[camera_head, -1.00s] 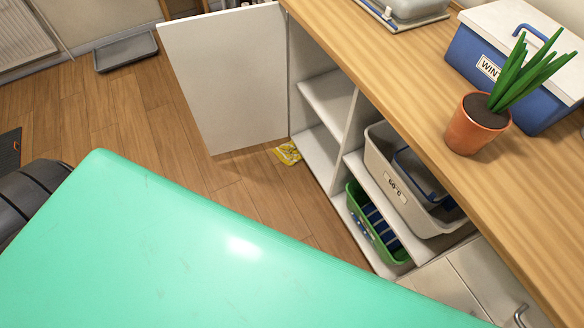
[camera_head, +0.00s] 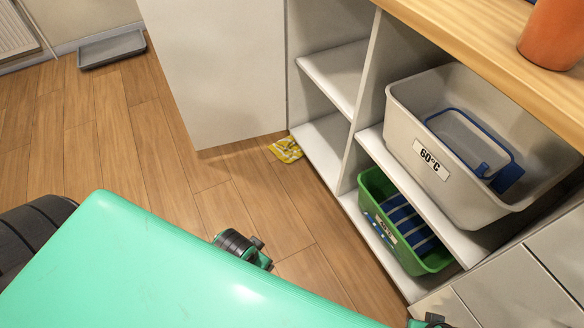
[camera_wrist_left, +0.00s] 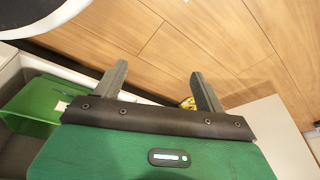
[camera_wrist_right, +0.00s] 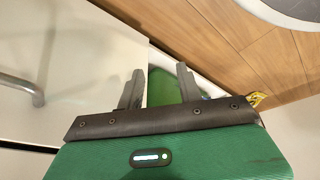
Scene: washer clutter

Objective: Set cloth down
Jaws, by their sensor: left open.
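A yellow patterned cloth (camera_head: 286,149) lies crumpled on the floor against the foot of the open shelves. A blue-and-white striped cloth (camera_head: 408,222) lies in the green basket (camera_head: 437,262) on the bottom shelf. My left gripper (camera_wrist_left: 157,75) is open and empty above the floor; a bit of the yellow cloth (camera_wrist_left: 188,103) shows past its fingers, partly hidden. My right gripper (camera_wrist_right: 160,70) is open and empty, with the green basket (camera_wrist_right: 160,88) seen between its fingers; a corner of the yellow cloth (camera_wrist_right: 258,99) shows at right.
A grey bin labelled 60°C (camera_head: 415,158) stands on the shelf above the green basket. The white cabinet door (camera_head: 215,75) stands open at left. A wooden countertop (camera_head: 470,40) holds an orange pot (camera_head: 553,35). A grey tray (camera_head: 110,48) lies far off; the wooden floor is otherwise clear.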

